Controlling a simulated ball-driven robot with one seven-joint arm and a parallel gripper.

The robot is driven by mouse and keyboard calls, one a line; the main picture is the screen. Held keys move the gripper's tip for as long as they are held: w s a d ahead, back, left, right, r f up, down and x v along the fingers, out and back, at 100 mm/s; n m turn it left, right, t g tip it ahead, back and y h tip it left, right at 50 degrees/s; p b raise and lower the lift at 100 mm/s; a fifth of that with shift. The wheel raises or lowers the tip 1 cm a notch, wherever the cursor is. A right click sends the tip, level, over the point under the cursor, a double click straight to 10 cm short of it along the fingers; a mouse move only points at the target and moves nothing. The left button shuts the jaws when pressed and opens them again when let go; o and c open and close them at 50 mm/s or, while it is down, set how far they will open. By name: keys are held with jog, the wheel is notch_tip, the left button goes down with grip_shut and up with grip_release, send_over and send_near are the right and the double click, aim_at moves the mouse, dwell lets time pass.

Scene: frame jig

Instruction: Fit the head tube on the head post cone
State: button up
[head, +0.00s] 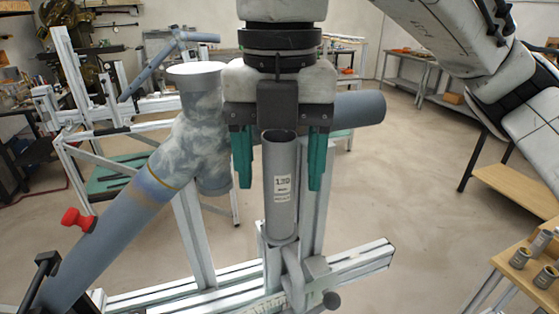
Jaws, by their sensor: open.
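A grey head tube (281,212) with a white printed label stands nearly upright in the middle of the head view. Its open top end shows just below my gripper's palm. Its lower end meets a metal bracket (293,268) above the aluminium rail. No cone shows there, so I cannot tell how the tube sits on it. My gripper (280,186) points down, with its two teal fingers apart, one on each side of the tube's upper half. Gaps show between the fingers and the tube, so it is not gripped.
A large grey frame tube with a mottled joint (198,140) stands close on the left, a red knob (78,218) beside its lower part. An aluminium rail (350,262) crosses the front. A wooden bench (525,255) with small cylinders is at right. Open floor lies centre right.

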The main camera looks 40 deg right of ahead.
notch_tip(320, 180, up, 11)
dwell(0.7)
jog(key=shift+s+f, duration=0.1)
jog(key=shift+f, duration=0.1)
